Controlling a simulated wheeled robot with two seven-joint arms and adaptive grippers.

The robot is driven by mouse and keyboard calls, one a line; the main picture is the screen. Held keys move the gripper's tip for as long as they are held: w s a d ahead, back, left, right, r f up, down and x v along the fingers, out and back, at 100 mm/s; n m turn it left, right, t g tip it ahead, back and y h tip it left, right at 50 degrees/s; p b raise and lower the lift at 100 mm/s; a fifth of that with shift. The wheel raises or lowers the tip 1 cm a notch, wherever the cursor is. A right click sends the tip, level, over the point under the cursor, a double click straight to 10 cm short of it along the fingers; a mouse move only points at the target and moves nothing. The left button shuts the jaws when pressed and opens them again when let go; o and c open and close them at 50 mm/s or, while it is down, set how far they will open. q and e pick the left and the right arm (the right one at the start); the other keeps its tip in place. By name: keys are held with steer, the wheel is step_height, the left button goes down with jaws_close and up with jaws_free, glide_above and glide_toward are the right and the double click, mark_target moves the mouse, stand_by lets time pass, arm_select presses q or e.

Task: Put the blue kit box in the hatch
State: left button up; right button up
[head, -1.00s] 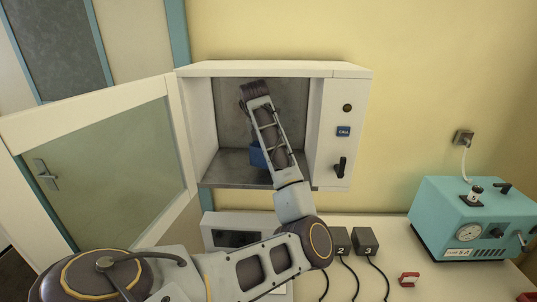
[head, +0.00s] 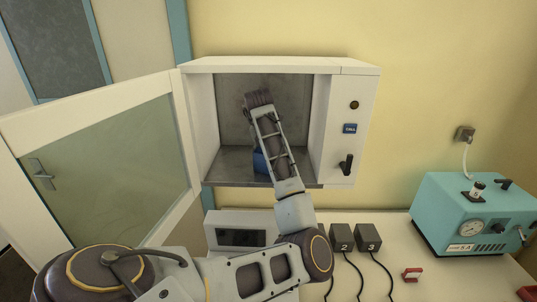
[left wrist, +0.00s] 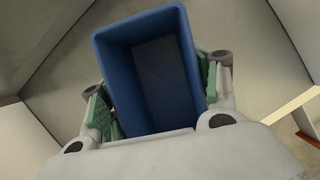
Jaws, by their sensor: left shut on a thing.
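The blue kit box (left wrist: 150,70) fills the middle of the left wrist view; it looks like an open-topped container. My left gripper (left wrist: 154,97) is shut on it, with green finger pads against both sides. In the head view my left arm reaches into the open hatch (head: 225,165). Only a small part of the blue box (head: 260,163) shows there beside my arm, low inside the hatch near its floor. Whether it touches the floor I cannot tell. My arm hides the gripper's fingers in the head view. My right gripper is not in view.
The hatch's glazed door (head: 110,150) stands wide open to the left. A panel with a CALL button (head: 350,128) and black handle is right of the opening. Below are a grey display unit (head: 228,220), black adapters (head: 368,237) and a teal pump (head: 465,215).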

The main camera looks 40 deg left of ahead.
arm_select(q)
steer(key=shift+d+f, duration=0.1)
steer(key=shift+d, duration=0.1)
steer(key=o, duration=1.2)
steer(key=shift+w, duration=0.1)
steer(key=shift+o, duration=0.2)
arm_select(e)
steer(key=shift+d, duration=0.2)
